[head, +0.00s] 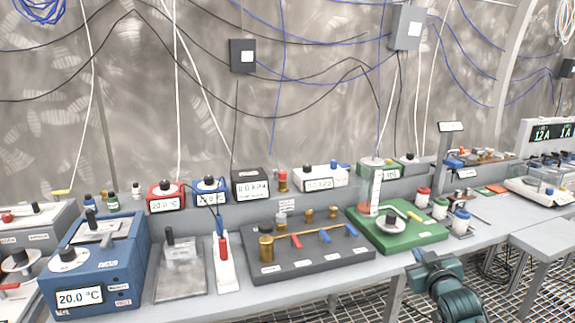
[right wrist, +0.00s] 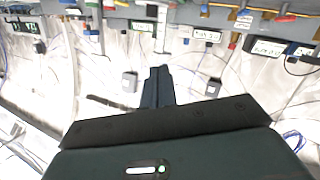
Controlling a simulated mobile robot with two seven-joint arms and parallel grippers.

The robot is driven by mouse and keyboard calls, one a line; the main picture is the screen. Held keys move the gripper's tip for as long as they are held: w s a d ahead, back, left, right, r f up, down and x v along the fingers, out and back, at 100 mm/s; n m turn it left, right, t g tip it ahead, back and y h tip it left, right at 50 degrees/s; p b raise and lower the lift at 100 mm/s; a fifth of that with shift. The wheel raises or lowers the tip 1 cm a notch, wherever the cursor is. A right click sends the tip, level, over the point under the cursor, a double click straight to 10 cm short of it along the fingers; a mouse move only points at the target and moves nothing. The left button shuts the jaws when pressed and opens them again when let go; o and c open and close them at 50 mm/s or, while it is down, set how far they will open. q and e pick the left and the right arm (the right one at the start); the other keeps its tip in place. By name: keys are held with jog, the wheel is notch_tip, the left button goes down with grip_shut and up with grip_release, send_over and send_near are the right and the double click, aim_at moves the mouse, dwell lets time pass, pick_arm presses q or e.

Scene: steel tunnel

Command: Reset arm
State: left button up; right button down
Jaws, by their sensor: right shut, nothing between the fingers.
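My right gripper (head: 420,256) is low at the right of the head view, at the front edge of the workbench (head: 385,268). It is just in front of the green board (head: 432,236) and looks apart from it. In the right wrist view its dark fingers (right wrist: 157,88) are together with nothing between them. That view shows the bench and the wall upside down. My left gripper is not in view.
The bench holds a blue 20.0 °C unit (head: 100,265), a metal plate (head: 180,270), a dark board with brass fittings (head: 310,262) and several small meters. A lower table (head: 545,236) stands at the right. Grating floor (head: 510,285) lies in front.

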jog(key=s+a+f+g+y, duration=0.25)
jog(key=s+a+f, duration=0.65)
jog(key=s+f, duration=0.55)
jog(key=s+a+f+g, duration=0.1)
jog(key=s+a, duration=0.2)
jog(key=s, duration=0.4)
jog(key=s+a+f+g+y, duration=0.1)
jog(key=s+a+f, duration=0.1)
jog(key=s, duration=0.5)
jog(key=s+a+f+g, duration=0.1)
jog(key=s+a+f, duration=0.1)
jog(key=s, duration=0.5)
jog(key=shift+s+a+y, duration=0.25)
jog(key=shift+a+y, duration=0.1)
jog(key=shift+a, duration=0.55)
